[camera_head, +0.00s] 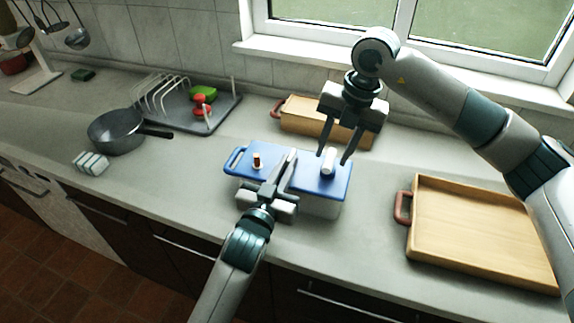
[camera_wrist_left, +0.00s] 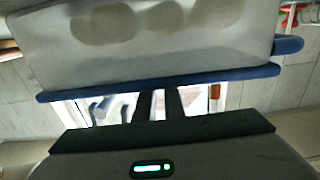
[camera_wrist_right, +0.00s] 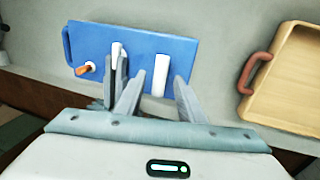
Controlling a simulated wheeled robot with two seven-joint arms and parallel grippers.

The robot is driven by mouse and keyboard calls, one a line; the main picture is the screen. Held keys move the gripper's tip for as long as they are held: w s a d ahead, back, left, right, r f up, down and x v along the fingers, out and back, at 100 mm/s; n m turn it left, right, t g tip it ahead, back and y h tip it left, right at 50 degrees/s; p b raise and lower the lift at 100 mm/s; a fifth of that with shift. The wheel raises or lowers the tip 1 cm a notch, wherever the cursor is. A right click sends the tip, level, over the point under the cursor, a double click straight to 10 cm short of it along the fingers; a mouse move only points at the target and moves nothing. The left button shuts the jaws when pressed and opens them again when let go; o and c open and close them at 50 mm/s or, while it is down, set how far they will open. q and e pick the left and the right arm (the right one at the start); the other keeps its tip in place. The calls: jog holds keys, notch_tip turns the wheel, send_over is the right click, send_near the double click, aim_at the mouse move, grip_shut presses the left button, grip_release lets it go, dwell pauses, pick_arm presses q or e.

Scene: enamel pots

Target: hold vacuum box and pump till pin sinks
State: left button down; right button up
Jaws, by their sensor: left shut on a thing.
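The vacuum box has a blue lid (camera_head: 314,184) and a pale, see-through body (camera_wrist_left: 150,35), and stands on the counter. An orange-brown pin (camera_wrist_right: 86,68) stands up from the lid's left part; it also shows in the head view (camera_head: 257,161). A white upright pump (camera_head: 328,162) stands on the lid's right part.
A wooden tray (camera_head: 480,287) with red handles lies to the right. Another wooden tray (camera_head: 297,118) sits behind the box. A grey pan (camera_head: 115,132), white blocks (camera_head: 90,162) and a dish rack (camera_head: 215,117) are to the left. Counter between box and right tray is clear.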

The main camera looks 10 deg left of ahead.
jog(key=shift+a+f, duration=0.1)
jog(key=shift+f, duration=0.5)
grip_shut()
jog(key=shift+r, duration=0.1)
jog(key=shift+r, duration=2.3)
jog(key=shift+f, duration=0.15)
jog(key=shift+f, duration=2.35)
